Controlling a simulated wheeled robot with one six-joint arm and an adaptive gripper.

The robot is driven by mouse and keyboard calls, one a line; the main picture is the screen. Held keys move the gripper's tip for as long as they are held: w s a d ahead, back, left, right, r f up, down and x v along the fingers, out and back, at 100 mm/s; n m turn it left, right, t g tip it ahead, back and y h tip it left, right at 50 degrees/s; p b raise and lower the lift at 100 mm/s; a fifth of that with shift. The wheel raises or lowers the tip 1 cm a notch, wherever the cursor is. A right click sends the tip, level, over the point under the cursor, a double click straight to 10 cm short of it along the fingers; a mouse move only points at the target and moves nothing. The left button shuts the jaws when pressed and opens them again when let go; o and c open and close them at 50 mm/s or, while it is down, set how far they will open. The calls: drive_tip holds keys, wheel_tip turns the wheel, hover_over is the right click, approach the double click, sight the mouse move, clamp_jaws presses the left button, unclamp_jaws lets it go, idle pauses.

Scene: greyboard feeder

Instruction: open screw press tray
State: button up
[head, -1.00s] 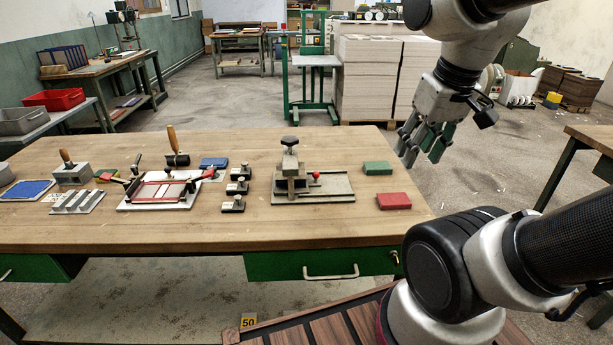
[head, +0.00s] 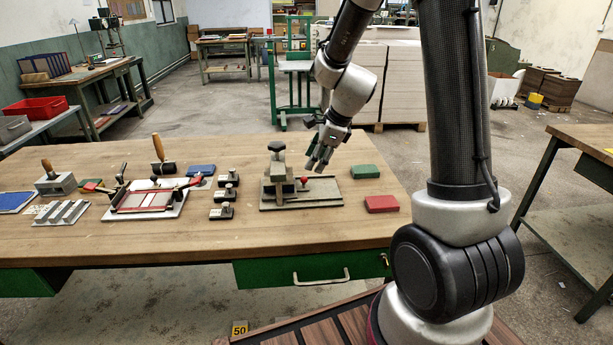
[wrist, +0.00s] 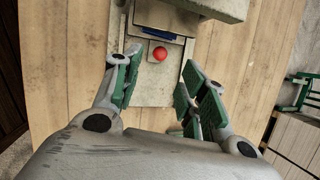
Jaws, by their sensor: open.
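The screw press (head: 277,175) stands on the wooden bench, a grey block frame with a dark knob on top and a flat grey base plate (head: 325,195). A red ball knob (head: 304,180) marks its tray, just right of the frame. In the wrist view the red knob (wrist: 160,53) sits on the pale tray (wrist: 153,80), with a dark blue strip (wrist: 158,34) behind it by the press. My gripper (head: 318,168) is open and empty above the right part of the base. In the wrist view its green-padded fingers (wrist: 158,88) lie either side of the knob's line, apart from it.
A green block (head: 365,172) and a red block (head: 381,204) lie right of the press. Several small dark clamps (head: 224,195) stand left of it, then a frame fixture (head: 148,200).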

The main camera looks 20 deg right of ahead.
sight(305, 177)
drive_tip(key=shift+m, duration=0.4)
drive_tip(key=x, duration=0.7)
drive_tip(key=shift+w+f, duration=0.2)
drive_tip(key=shift+f, duration=0.15)
clamp_jaws()
